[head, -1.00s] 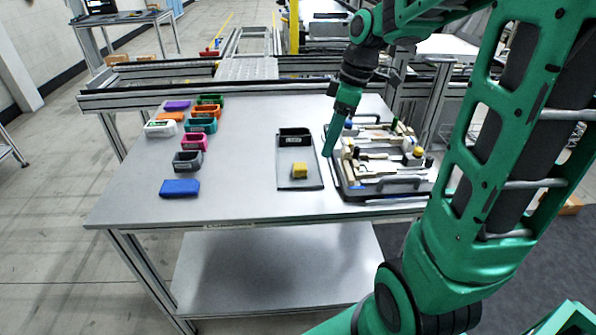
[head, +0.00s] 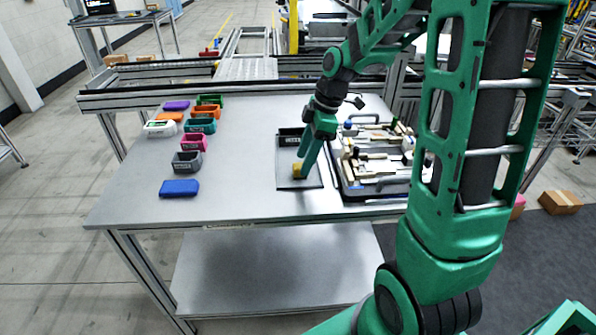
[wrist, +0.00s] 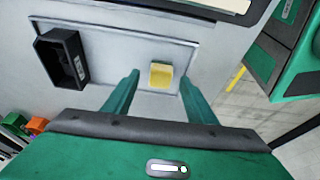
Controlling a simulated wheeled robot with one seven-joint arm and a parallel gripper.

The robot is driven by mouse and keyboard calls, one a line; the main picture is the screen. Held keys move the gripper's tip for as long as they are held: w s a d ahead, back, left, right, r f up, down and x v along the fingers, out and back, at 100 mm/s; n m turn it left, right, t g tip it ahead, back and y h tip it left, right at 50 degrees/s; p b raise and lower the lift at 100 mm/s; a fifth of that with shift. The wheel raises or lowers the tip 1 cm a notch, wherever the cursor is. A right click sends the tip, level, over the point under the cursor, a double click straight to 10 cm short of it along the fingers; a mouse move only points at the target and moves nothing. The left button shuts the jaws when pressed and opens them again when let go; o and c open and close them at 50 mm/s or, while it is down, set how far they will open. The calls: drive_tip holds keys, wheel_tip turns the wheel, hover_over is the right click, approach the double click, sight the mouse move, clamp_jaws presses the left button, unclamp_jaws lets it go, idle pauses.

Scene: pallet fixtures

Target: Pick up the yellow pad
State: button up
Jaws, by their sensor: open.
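The yellow pad (head: 297,170) is a small block lying on the flat grey tray (head: 287,183) on the table. In the head view my gripper (head: 303,166) is over the pad and partly covers it. In the wrist view the yellow pad (wrist: 161,75) lies ahead of my gripper (wrist: 158,82), between the lines of its two green fingers. The fingers are apart and nothing is held. I cannot tell the exact height of the fingertips above the tray.
A black bin (wrist: 62,57) stands at the tray's end. A fixture board (head: 372,190) with handles and several parts lies right of the tray. Several coloured bins and a blue block (head: 179,188) are at the left. The table between is clear.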

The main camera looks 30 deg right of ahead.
drive_tip(key=shift+x, duration=1.5)
drive_tip(key=shift+c, duration=0.4)
drive_tip(key=c, duration=1.1)
drive_tip(key=shift+o, duration=0.2)
drive_tip(key=shift+r, duration=0.1)
drive_tip(key=shift+r, duration=0.45)
drive_tip(key=r, duration=0.2)
drive_tip(key=a+r, duration=0.1)
drive_tip(key=shift+s+r, duration=0.15)
drive_tip(key=shift+r, duration=0.25)
drive_tip(key=s+a+r, duration=0.4)
drive_tip(key=a+r, duration=0.2)
drive_tip(key=a, duration=0.3)
drive_tip(key=shift+s+a, duration=0.2)
drive_tip(key=shift+a, duration=0.2)
